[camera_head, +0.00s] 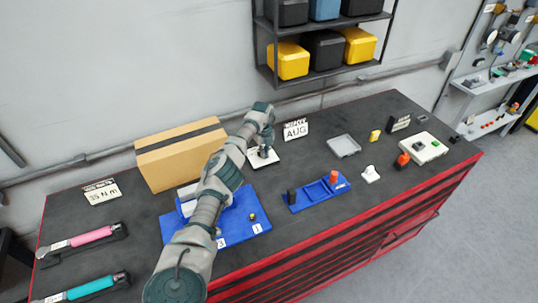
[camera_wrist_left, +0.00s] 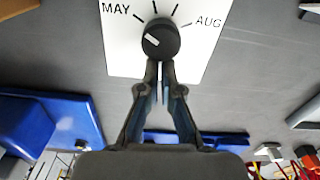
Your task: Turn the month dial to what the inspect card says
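The inspect card (camera_head: 296,130) stands behind the dial and reads AUG. The month dial is a black round knob (camera_wrist_left: 161,39) on a white plate (camera_wrist_left: 125,55); the plate also shows in the head view (camera_head: 265,160). MAY is printed at upper left of the knob and AUG at upper right, with tick marks between. In the head view, the gripper (camera_head: 264,142) partly covers the knob. My right gripper is out of view.
A cardboard box (camera_head: 182,158) stands left of the dial. My left arm passes over a blue board (camera_head: 250,222). A blue tray (camera_head: 318,193), a grey tray (camera_head: 344,146) and small parts are to the right. Two torque wrenches (camera_head: 85,240) lie at left.

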